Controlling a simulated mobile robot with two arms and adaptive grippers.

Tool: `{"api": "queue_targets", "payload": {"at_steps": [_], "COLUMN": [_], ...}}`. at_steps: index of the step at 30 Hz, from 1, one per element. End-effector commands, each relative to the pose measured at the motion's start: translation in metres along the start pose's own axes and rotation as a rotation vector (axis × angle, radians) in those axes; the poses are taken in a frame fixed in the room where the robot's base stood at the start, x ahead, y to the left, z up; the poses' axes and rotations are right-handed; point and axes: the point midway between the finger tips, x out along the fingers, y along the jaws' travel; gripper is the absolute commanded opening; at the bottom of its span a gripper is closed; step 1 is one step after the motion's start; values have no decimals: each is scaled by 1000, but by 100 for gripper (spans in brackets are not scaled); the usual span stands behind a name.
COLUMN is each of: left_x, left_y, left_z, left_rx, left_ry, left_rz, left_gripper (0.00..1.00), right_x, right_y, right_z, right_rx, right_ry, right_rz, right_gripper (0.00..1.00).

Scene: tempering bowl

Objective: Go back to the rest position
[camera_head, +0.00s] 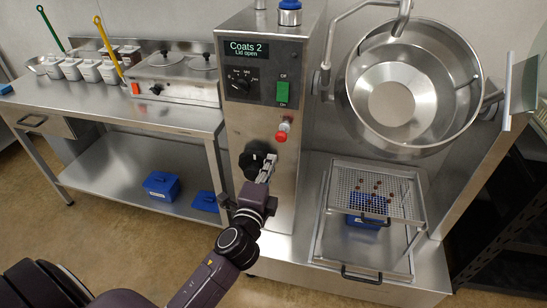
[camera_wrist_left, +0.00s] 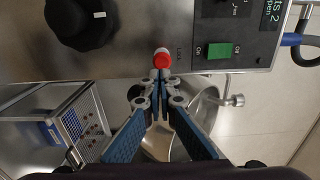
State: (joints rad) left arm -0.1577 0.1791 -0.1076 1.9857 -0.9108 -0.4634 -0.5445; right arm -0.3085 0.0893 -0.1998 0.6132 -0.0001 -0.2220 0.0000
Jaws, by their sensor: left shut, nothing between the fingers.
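My left gripper (camera_head: 266,168) is in front of the steel control column (camera_head: 262,55), beside a black knob (camera_head: 252,160) and below a red-capped button (camera_head: 282,132). In the left wrist view its blue fingers (camera_wrist_left: 160,92) are shut with nothing between them. The red button (camera_wrist_left: 161,58) shows just past the fingertips there; whether they touch it I cannot tell. The black knob (camera_wrist_left: 80,22) is off to the left in that view. My right gripper is not in view.
The display (camera_head: 245,49) reads "Coats 2, Lid open". A large steel bowl (camera_head: 450,60) hangs at right, above a perforated tray (camera_head: 347,182) with small brown pieces. At left a steel table (camera_head: 130,110) carries white containers and a warmer (camera_head: 175,80). Blue boxes (camera_head: 161,186) sit on its lower shelf.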

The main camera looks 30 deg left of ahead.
Motion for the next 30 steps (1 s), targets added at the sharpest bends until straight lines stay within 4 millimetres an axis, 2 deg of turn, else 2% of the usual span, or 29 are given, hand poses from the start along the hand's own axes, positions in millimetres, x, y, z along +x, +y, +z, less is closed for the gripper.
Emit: {"api": "queue_targets", "payload": {"at_steps": [3,6,12,17,20,23,25,29,30], "left_x": [-22,-37,-55,-58,-57,-55,-55,-66,-74], "left_y": [3,3,1,0,8,42,82,179,209], "left_z": [0,0,0,0,-1,-5,-9,-15,-16], "left_rx": [-3,-2,-1,-1,-8,-39,-80,-189,-225], "left_ry": [1,0,0,0,3,13,21,23,18], "left_rz": [3,3,1,1,16,78,152,335,393], "left_gripper": [0,0,0,0,0,0,0,0,0], "right_x": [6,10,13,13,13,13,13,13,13], "right_y": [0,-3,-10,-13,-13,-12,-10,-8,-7], "right_z": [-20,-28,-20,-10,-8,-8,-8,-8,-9], "right_rx": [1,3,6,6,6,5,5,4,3], "right_ry": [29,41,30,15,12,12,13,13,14], "right_rz": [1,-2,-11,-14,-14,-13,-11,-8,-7], "right_gripper": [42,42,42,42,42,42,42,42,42]}}
